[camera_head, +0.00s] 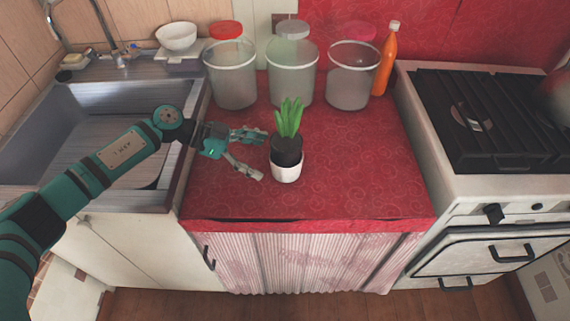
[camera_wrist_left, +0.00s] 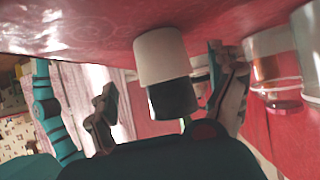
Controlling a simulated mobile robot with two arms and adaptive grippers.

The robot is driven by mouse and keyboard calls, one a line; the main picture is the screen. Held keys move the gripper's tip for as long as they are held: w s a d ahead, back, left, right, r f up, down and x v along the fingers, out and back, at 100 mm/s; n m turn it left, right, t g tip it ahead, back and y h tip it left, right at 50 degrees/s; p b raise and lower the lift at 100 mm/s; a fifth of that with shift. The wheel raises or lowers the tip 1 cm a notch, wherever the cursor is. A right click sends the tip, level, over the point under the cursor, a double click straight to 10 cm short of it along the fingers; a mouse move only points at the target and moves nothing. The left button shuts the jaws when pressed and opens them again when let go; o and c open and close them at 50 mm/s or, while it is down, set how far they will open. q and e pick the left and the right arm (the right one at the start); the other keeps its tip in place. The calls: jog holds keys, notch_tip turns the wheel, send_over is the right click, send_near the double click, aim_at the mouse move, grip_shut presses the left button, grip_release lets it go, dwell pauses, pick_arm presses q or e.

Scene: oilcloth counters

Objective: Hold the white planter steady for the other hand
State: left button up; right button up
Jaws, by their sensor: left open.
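The white planter (camera_head: 286,173) stands upright on the red counter, with a dark upper part and green leaves (camera_head: 289,117) above it. My left gripper (camera_head: 262,156) is open just left of the planter, its two fingers spread and pointing toward it. In the left wrist view the picture is turned over, and the planter (camera_wrist_left: 160,56) shows between the spread fingers. I cannot tell whether either finger touches it. My right gripper does not show in either view.
Three clear lidded containers (camera_head: 232,85) and an orange bottle (camera_head: 386,62) stand along the back of the red counter (camera_head: 350,170). A metal sink (camera_head: 90,110) is at the left and a stove (camera_head: 480,125) at the right. The counter right of the planter is clear.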

aim_at(278, 162)
pick_arm(q)
jog(key=b+x, duration=0.2)
jog(key=x, duration=0.1)
jog(key=shift+f, duration=0.3)
jog(key=shift+d+f+p, duration=0.15)
jog(key=shift+d+p, duration=0.55)
jog(key=shift+d, duration=0.25)
jog(key=shift+d+f, duration=0.2)
jog(key=shift+d, duration=0.1)
jog(key=shift+d+f, duration=0.25)
jog(key=shift+d, duration=0.2)
jog(key=shift+w+d+f, duration=0.1)
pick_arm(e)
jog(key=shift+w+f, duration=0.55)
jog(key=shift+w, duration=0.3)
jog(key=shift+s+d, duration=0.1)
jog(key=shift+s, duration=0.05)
pick_arm(q)
jog(key=c, duration=0.7)
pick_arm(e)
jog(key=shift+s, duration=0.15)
pick_arm(q)
jog(key=shift+c, duration=0.3)
